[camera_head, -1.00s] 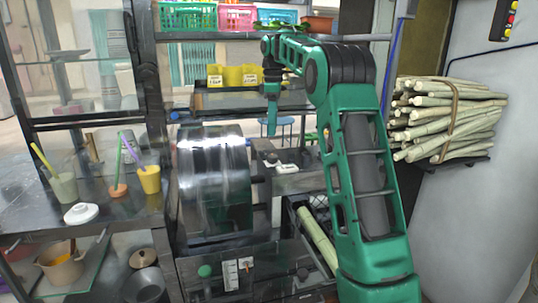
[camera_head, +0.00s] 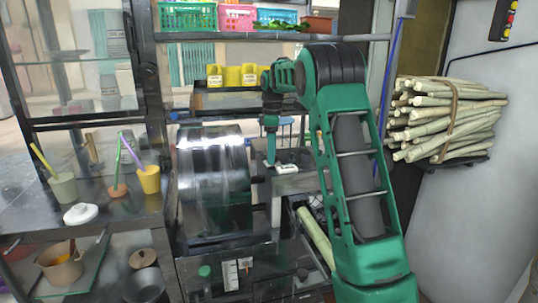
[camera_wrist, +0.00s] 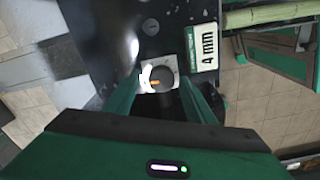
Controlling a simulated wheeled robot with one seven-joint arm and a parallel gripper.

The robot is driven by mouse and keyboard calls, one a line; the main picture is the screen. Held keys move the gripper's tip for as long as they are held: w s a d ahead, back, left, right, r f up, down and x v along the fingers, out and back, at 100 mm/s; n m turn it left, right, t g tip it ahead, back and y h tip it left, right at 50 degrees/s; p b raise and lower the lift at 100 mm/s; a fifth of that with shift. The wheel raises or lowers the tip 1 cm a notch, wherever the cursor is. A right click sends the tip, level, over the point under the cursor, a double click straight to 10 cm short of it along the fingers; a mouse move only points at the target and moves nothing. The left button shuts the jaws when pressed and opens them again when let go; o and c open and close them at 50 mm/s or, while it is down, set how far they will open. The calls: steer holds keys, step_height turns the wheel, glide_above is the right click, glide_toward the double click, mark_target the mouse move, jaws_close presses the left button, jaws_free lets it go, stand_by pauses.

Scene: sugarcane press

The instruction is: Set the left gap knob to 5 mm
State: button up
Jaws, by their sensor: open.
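A round dark knob (camera_wrist: 163,79) with an orange mark on its left side sits on a pale square plate in the wrist view. A white display (camera_wrist: 203,46) beside it reads 4 mm; it also shows as a small pale block in the head view (camera_head: 287,168). My gripper (camera_wrist: 160,88) is open, with one green finger on each side of the knob in the picture. I cannot tell whether the fingers touch it. In the head view my gripper (camera_head: 270,162) points down at the press top; the knob is hidden there.
The shiny press drum (camera_head: 213,180) stands left of my gripper. A cane piece (camera_head: 317,238) lies at its lower right. Bundled cane (camera_head: 448,118) rests on a right-hand shelf. Cups, including a yellow cup (camera_head: 149,179), stand on the left table.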

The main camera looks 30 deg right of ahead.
steer(key=c, duration=1)
steer(key=shift+c, duration=0.2)
